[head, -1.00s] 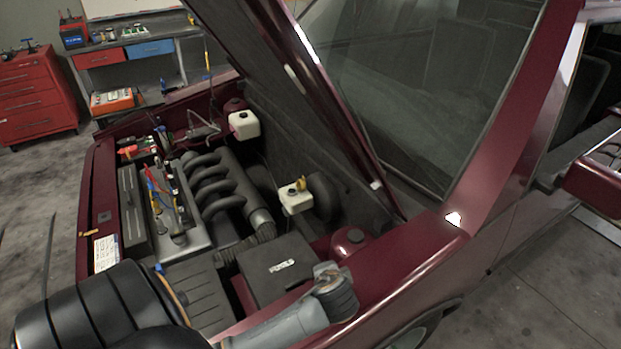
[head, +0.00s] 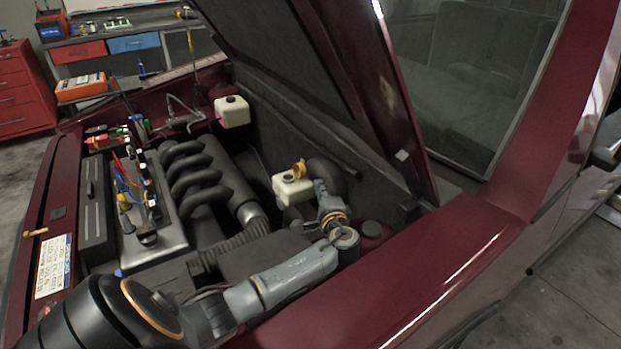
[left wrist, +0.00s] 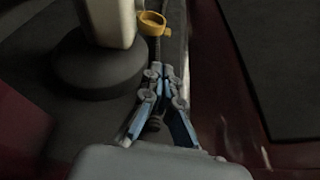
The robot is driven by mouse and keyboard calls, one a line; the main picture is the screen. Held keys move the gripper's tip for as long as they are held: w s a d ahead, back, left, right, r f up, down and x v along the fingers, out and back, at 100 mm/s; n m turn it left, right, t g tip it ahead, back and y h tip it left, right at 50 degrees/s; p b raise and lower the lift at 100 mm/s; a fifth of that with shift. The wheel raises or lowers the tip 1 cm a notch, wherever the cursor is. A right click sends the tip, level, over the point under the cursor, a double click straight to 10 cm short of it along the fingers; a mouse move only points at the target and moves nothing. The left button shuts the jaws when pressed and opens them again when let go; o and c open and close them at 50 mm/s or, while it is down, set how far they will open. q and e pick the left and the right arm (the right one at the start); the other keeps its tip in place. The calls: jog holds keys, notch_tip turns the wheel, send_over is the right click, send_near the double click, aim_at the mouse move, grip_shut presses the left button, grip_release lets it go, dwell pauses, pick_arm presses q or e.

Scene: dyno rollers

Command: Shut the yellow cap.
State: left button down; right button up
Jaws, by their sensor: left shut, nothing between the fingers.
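The yellow cap (head: 300,168) stands up at the edge of a white reservoir (head: 290,189) in the engine bay, and looks open. In the left wrist view the cap (left wrist: 152,23) is a yellow ring jutting from the right side of the white reservoir (left wrist: 112,22). My left gripper (head: 319,184) is just right of and slightly below the cap in the head view. In the left wrist view its closed fingertips (left wrist: 161,70) lie below the cap, with a gap between. The gripper is shut and empty. My right gripper is not in view.
The raised hood (head: 330,70) slopes over the right side of the bay. Ribbed intake pipes (head: 190,170) and a second white reservoir (head: 232,111) are left of and behind the cap. The maroon fender (head: 420,270) borders the bay in front.

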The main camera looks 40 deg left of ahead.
aim_at(300, 169)
pick_arm(q)
jog(key=x, duration=1)
jog(key=shift+s, duration=0.1)
dwell(0.3)
